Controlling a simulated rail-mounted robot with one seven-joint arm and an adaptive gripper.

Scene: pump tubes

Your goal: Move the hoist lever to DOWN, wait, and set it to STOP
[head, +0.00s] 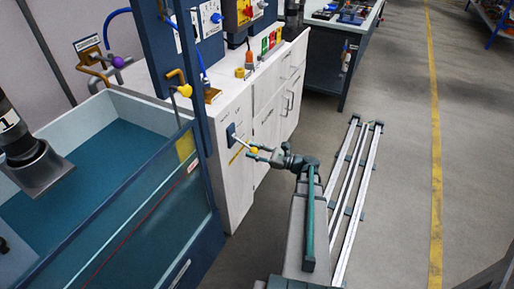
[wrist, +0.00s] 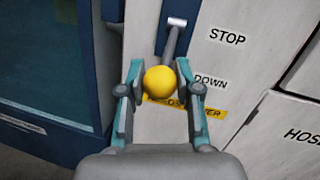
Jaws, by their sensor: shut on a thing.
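The hoist lever is a short grey rod (wrist: 170,43) with a yellow ball knob (wrist: 160,80), on a dark blue plate on the white cabinet front. The rod runs down from its pivot, and the knob is about level with the DOWN label (wrist: 210,82), below the STOP label (wrist: 227,37). In the head view the knob (head: 253,151) sticks out from the cabinet. My gripper (wrist: 159,68) is shut on the yellow knob, one finger on each side; it also shows in the head view (head: 256,153). A yellow label under the knob is partly hidden.
A blue-walled tank (head: 160,190) of teal water stands left of the lever, with a dark blue post (head: 203,150) close by. White cabinet doors (head: 268,127) with handles lie to the right. A dark workbench (head: 315,75) is farther back.

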